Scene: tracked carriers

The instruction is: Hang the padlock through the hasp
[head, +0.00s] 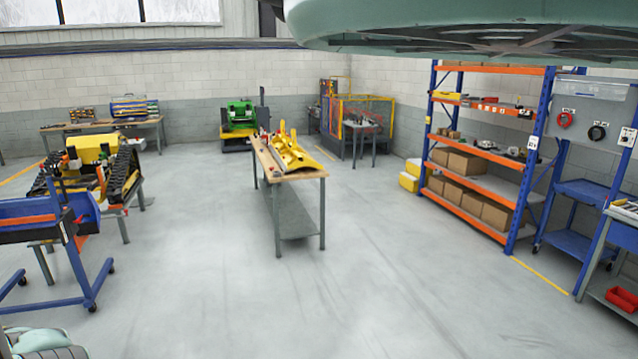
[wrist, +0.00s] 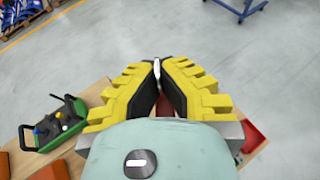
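My gripper (wrist: 158,72) shows in the wrist view, with yellow ribbed fingers and dark pads closed to a narrow V. A small silvery piece, which looks like part of the padlock (wrist: 157,68), sits between the fingertips. The fingers hide the rest of it. My gripper is above or beside a wooden bench top (wrist: 92,98). I cannot make out the hasp in either view. My gripper is not in the head view.
On the bench lie a green-and-black control box (wrist: 60,122) and a red bin (wrist: 252,137). In the head view, a workbench (head: 318,175) with yellow parts stands mid-floor. Orange-blue shelving (head: 483,150) is right, a tracked carrier (head: 95,160) left. The floor between is open.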

